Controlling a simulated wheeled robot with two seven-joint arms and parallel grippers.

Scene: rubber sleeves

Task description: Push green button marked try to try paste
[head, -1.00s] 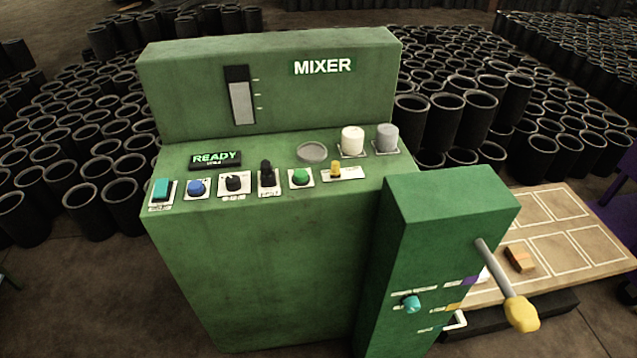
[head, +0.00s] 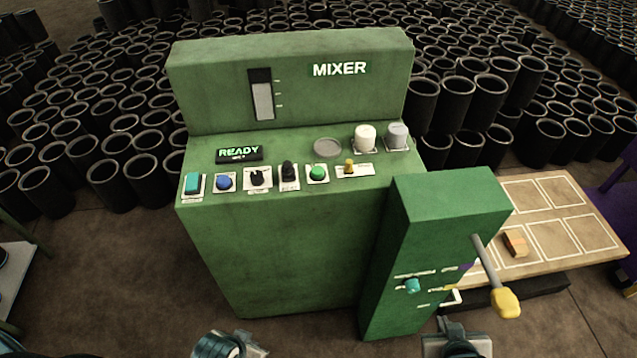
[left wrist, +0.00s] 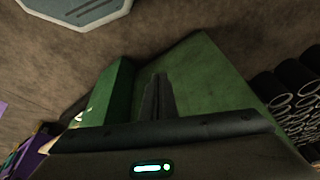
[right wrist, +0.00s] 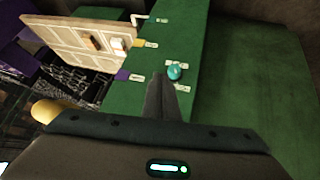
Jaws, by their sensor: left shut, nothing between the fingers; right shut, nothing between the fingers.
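The green mixer (head: 280,235) stands in front of me with a sloped control panel. A round green button (head: 317,173) sits on a white plate in the panel's row; its marking is too small to read. My left gripper (left wrist: 159,92) is shut and empty in the left wrist view, pointing toward the green body. My right gripper (right wrist: 163,92) is shut and empty in the right wrist view, near the side cabinet's face with a teal knob (right wrist: 174,72). In the head view both arms show only at the bottom edge, well apart from the button.
Beside the green button are a black lever (head: 288,172) and a small yellow switch (head: 349,167). A side cabinet (head: 440,230) with a yellow-ended lever (head: 505,301) juts out at the right. A wooden board (head: 590,205) lies beyond it. Black sleeves crowd behind the mixer.

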